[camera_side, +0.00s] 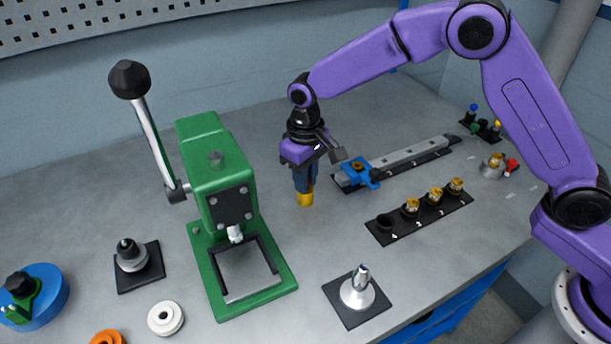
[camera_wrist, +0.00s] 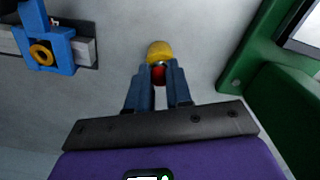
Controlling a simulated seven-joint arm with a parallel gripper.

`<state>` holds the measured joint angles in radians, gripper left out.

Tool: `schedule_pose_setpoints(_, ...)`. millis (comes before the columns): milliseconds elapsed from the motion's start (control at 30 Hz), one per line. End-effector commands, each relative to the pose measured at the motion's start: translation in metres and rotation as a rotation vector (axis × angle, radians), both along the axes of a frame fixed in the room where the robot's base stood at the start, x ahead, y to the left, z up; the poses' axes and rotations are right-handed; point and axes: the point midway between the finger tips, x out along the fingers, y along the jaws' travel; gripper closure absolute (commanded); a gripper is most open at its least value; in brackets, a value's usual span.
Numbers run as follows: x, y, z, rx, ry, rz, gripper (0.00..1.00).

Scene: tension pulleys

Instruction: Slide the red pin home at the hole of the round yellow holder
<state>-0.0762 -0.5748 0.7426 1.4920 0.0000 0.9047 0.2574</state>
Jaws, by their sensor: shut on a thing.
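My gripper (camera_side: 305,188) points down over the bench, right of the green press. It is shut on the red pin; in the wrist view the red pin (camera_wrist: 159,75) shows between my blue fingertips (camera_wrist: 159,85). The round yellow holder (camera_side: 305,200) is directly below the fingertips in the side view. In the wrist view the yellow holder (camera_wrist: 159,49) lies just beyond the pin, close to or touching it. Its hole is hidden, and I cannot tell how far the pin is in it. The pin is hidden by the fingers in the side view.
The green press (camera_side: 215,175) stands left of my gripper. A blue bracket (camera_side: 358,172) on a grey rail is close on the right. A black strip (camera_side: 420,217) with several brass pieces lies farther right. A metal cone (camera_side: 358,290) stands in front. Bench around the holder is clear.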

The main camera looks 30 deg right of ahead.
Motion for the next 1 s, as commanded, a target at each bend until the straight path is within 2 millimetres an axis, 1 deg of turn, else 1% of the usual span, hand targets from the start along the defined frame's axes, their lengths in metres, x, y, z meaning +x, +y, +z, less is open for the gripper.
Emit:
schedule_pose_setpoints(33, -0.001, -0.001, -0.003, -0.002, 0.003, 0.0, 0.74)
schedule_pose_setpoints(67, -0.001, -0.001, -0.003, -0.004, 0.004, 0.0, 0.64)
schedule_pose_setpoints(100, -0.001, -0.001, -0.003, -0.004, 0.004, 0.0, 0.51)
schedule_pose_setpoints(400, 0.0, 0.0, -0.001, -0.002, 0.001, 0.0, 0.51)
schedule_pose_setpoints(533, 0.0, 0.0, 0.007, 0.0, 0.0, 0.0, 0.51)
schedule_pose_setpoints(667, 0.001, 0.0, 0.027, 0.002, -0.002, 0.0, 0.51)
schedule_pose_setpoints(1000, 0.0, 0.001, 0.099, 0.002, -0.002, 0.001, 0.51)
